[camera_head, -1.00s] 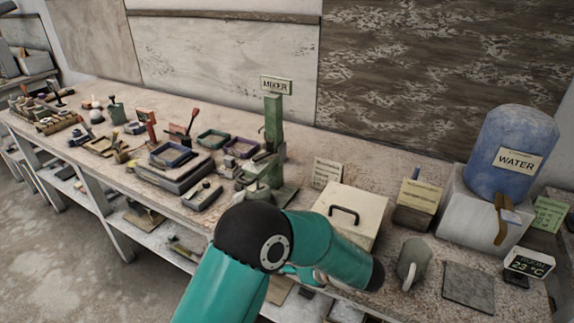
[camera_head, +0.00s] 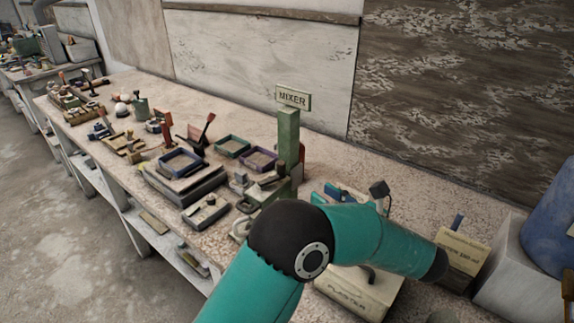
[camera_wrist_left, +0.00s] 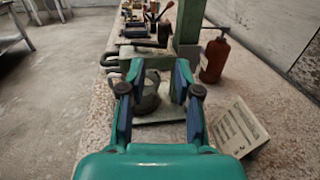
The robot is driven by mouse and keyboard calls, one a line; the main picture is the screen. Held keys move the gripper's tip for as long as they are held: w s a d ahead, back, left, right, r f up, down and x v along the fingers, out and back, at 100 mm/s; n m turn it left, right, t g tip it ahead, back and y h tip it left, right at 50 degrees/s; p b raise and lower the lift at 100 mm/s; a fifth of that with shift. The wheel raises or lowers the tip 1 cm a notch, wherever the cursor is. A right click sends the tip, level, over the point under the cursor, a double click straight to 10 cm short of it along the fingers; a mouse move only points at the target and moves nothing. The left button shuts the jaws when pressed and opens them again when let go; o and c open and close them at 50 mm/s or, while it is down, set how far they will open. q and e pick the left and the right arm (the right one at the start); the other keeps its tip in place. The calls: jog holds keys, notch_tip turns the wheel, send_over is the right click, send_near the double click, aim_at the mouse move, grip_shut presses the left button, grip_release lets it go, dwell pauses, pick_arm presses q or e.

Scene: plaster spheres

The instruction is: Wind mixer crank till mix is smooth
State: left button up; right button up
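The mixer, a green post with a sign "MIXER" (camera_head: 293,98), stands on the bench; its lower part is half hidden by my left arm. In the left wrist view the post (camera_wrist_left: 188,24) is straight ahead. A round grey-green pot (camera_wrist_left: 147,97) sits on a plate at its foot. A green bar with a dark end (camera_wrist_left: 128,52) sticks out left of the post; I cannot tell if it is the crank. My left gripper (camera_wrist_left: 158,70) is open, its fingers framing the pot, no contact clear. It shows partly in the head view (camera_head: 328,193). The mix is not visible.
A red bottle (camera_wrist_left: 214,60) stands right of the post, and a paper card (camera_wrist_left: 238,127) is near the right finger. A plaster box (camera_head: 350,291) lies below my forearm. Trays (camera_head: 181,162) and tools crowd the bench left of the mixer. The blue water container (camera_head: 552,225) is far right.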

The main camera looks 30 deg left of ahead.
aim_at(283, 163)
pick_arm(q)
jog(key=shift+t, duration=0.3)
jog(key=b+x, duration=0.1)
jog(key=x, duration=1.3)
jog(key=shift+w+a+f, duration=0.1)
jog(key=shift+w, duration=0.15)
grip_shut()
jog(key=shift+w+a+n+g+p, duration=0.2)
jog(key=shift+n+g+p, duration=0.2)
jog(key=shift+g+p, duration=0.25)
jog(key=shift+g, duration=0.35)
jog(key=shift+a+n, duration=0.1)
jog(key=shift+n, duration=0.2)
